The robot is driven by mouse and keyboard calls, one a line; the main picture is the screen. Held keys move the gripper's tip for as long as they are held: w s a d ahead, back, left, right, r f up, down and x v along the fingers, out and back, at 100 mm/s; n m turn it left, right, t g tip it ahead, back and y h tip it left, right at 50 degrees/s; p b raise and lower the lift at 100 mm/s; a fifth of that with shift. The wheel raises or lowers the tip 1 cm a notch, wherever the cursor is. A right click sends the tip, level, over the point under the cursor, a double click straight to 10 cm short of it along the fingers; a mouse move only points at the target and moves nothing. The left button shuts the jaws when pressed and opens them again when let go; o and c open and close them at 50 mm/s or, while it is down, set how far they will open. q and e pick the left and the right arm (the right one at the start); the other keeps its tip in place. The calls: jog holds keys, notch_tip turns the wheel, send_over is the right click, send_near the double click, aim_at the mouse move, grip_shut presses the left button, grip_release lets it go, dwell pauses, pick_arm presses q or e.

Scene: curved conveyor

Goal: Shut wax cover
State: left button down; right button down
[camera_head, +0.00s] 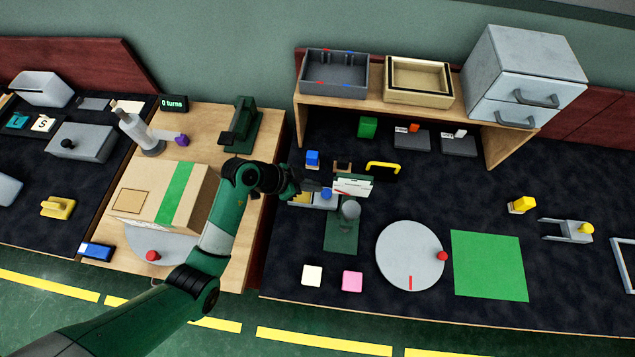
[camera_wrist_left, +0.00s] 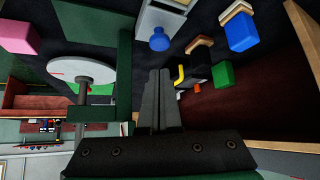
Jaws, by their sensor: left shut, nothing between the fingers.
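No part is clearly labelled as the wax cover. A small pale box (camera_head: 300,200) with a blue knob (camera_head: 326,193) lies beside my left gripper (camera_head: 308,187); the gripper and arm hide part of it. A white panel with a dark green top edge (camera_head: 353,187) stands just right of the knob. The blue knob also shows in the left wrist view (camera_wrist_left: 159,41), ahead of my left fingers (camera_wrist_left: 160,73). The fingers are together and empty, apart from the knob. Whether the box is open is hard to tell. My right gripper is out of view.
A green stand with a grey round top (camera_head: 349,210) is close in front. A blue block (camera_head: 312,158) and a yellow handle (camera_head: 383,166) lie behind. A round grey plate (camera_head: 408,257) and green mat (camera_head: 489,266) lie to the right. A shelf (camera_head: 390,103) overhangs the back.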

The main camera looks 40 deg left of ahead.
aim_at(328, 193)
pick_arm(q)
jog(key=b+x, duration=0.3)
jog(key=x, duration=0.4)
jog(key=shift+s+a+b, duration=0.1)
jog(key=shift+s+b, duration=0.05)
jog(key=shift+b, duration=0.25)
jog(key=shift+w+d+f, duration=0.25)
jog(key=shift+w+f, duration=0.15)
jog(key=shift+w, duration=0.05)
